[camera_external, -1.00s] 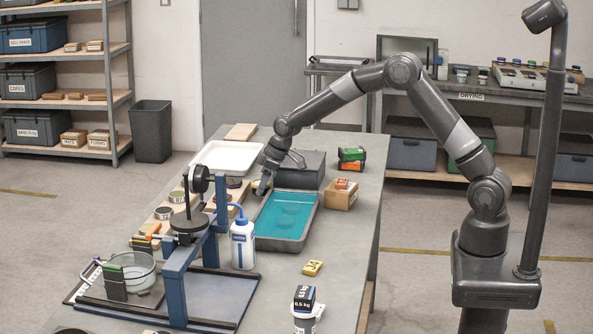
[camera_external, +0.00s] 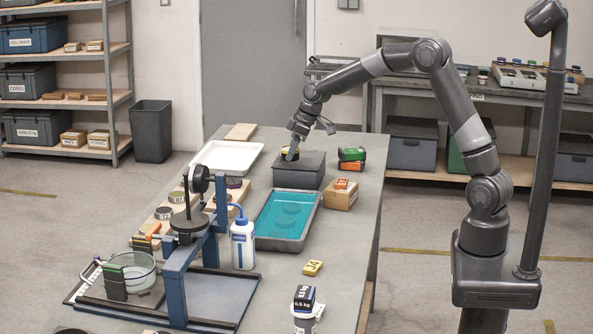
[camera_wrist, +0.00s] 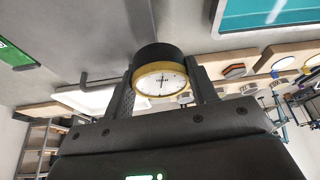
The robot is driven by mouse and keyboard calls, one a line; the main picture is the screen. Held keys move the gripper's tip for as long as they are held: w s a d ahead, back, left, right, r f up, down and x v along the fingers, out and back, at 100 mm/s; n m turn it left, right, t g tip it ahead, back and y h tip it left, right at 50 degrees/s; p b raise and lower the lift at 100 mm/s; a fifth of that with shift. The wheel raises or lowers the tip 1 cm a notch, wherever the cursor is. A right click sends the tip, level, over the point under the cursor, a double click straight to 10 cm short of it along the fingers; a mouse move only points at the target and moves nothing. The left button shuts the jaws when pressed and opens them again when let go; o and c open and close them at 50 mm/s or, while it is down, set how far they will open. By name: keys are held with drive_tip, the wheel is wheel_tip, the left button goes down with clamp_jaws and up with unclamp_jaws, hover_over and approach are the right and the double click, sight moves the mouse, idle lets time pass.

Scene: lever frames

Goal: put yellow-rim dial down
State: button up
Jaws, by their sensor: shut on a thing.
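The yellow-rim dial (camera_wrist: 161,82) shows in the wrist view with a white face, a thin dark needle and a black body. My gripper (camera_wrist: 165,88) is shut on it, one finger on each side. In the external view my gripper (camera_external: 291,154) is over the dark grey box (camera_external: 299,172) at the back of the table. The dial (camera_external: 287,157) shows there only as a small dark and yellowish shape between the fingers. I cannot tell whether it touches the box top.
In front of the box lies a grey tray with a teal inside (camera_external: 260,240). A blue-framed rig (camera_external: 176,285) stands at the front left.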

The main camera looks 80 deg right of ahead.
drive_tip(key=s+a+n+g+y, duration=0.4)
drive_tip(key=s+a+n+g, duration=0.2)
drive_tip(key=s+a+n, duration=1.7)
drive_tip(key=m, duration=0.3)
approach(335, 251)
drive_tip(key=shift+s+a+f, duration=0.4)
drive_tip(key=shift+s+a, duration=0.1)
drive_tip(key=shift+a, duration=0.3)
drive_tip(key=shift+w+a+f, duration=0.15)
drive_tip(key=shift+a+f, duration=0.15)
drive_tip(key=shift+a, duration=0.2)
drive_tip(key=shift+f, duration=2)
drive_tip(key=shift+f, duration=0.1)
drive_tip(key=o, duration=1)
